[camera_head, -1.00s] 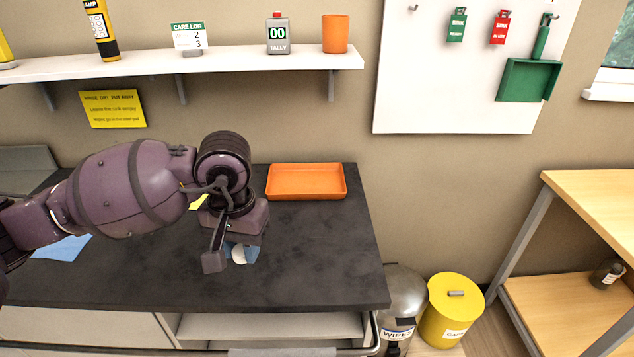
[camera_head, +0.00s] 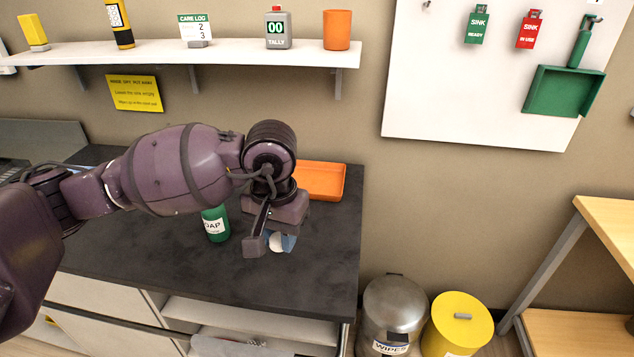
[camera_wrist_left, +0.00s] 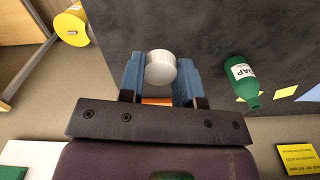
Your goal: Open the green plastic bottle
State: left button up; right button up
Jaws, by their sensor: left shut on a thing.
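The green plastic bottle (camera_head: 215,224), with a white label, stands on the dark counter, partly hidden behind my left arm. In the left wrist view the bottle (camera_wrist_left: 242,80) is off to the right, and its narrow green neck shows no cap on it. My left gripper (camera_head: 270,244) is shut on a white round cap (camera_wrist_left: 161,67), which sits between the blue finger pads. The gripper and cap are apart from the bottle, to its right in the head view. My right gripper is not in view.
An orange tray (camera_head: 322,181) lies at the counter's back right, behind my gripper. The dark counter (camera_head: 310,260) is bare around its front right edge. A silver bin (camera_head: 392,310) and a yellow bin (camera_head: 458,322) stand on the floor to the right.

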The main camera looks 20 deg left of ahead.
aim_at(217, 225)
jog(key=i+l, duration=0.15)
jog(key=l, duration=0.2)
jog(key=i+l+u, duration=0.1)
jog(key=l, duration=0.25)
jog(key=i+l, duration=0.55)
jog(key=i+j+u, duration=0.05)
jog(key=i, duration=0.05)
